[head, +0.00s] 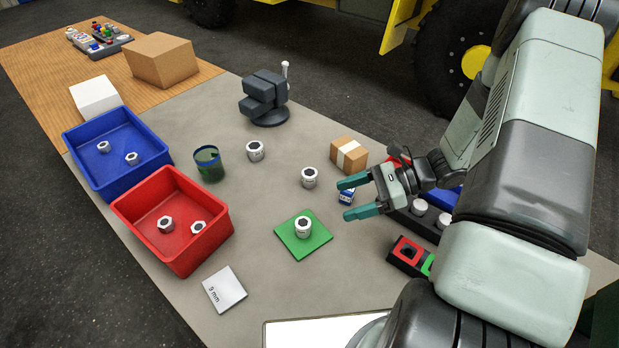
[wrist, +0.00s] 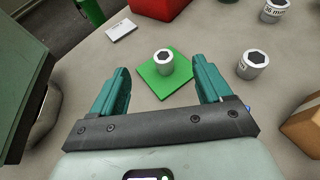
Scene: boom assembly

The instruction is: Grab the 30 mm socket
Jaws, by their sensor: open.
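Three grey-white sockets stand upright on the table. One socket (head: 303,228) is on a green square mat (head: 287,247); it also shows in the wrist view (wrist: 164,62). A second socket (head: 309,178) stands behind it, on the right in the wrist view (wrist: 252,65). A third socket (head: 255,151) is farther back; in the wrist view (wrist: 275,11) its label seems to read 30 or 36 mm. The other sockets' sizes are not legible. My gripper (head: 350,198) is open and empty, right of the mat, with its teal fingers apart and touching no socket.
A red bin (head: 149,223) and a blue bin (head: 90,164), each holding two nuts, stand left. A dark green cup (head: 208,163), grey vise (head: 265,97) and small cardboard box (head: 349,154) stand around the sockets. A white 9 mm card (head: 225,290) lies in front.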

